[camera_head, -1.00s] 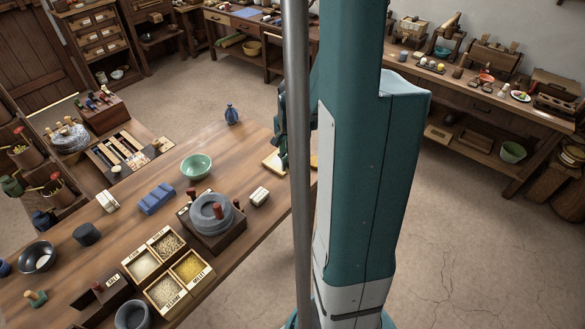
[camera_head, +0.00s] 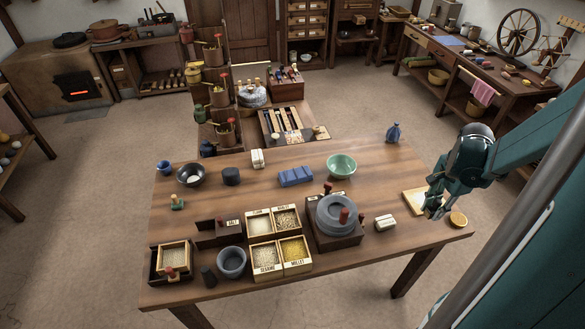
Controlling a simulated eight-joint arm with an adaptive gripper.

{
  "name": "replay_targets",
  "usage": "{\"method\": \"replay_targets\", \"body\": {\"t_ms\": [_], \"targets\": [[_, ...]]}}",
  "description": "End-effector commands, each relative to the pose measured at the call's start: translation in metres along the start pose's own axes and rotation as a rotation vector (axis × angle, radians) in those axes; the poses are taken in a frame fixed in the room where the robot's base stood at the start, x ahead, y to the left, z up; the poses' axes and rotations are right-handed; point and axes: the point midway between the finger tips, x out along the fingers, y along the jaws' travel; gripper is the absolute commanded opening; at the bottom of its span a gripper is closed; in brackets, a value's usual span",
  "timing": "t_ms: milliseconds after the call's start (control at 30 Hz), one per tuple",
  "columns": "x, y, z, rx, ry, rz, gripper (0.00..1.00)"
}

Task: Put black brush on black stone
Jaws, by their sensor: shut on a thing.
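My gripper (camera_head: 436,209) is at the right end of the wooden table, low over a pale board. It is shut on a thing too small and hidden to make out. I cannot pick out a black brush for sure in this view. A dark, rounded block (camera_head: 231,176), which looks like the black stone, stands at the back left of the table, between a dark bowl and a blue block. My gripper is far to the right of it. Nothing shows on its top.
Between them stand the green bowl (camera_head: 341,166), blue block (camera_head: 295,176), grey quern (camera_head: 337,214) with upright handles and a white block (camera_head: 385,223). Grain boxes (camera_head: 265,257) fill the front middle. A blue bottle (camera_head: 393,132) stands at the back right.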

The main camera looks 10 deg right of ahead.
Motion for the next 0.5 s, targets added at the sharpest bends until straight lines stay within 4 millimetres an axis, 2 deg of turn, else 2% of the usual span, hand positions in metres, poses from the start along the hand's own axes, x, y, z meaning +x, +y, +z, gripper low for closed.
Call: {"method": "replay_targets", "body": {"t_ms": [267,500], "targets": [[-0.002,-0.009,0.003,-0.021,0.000,0.000,0.07],[-0.007,-0.038,0.015,-0.093,0.000,0.000,0.07]]}}
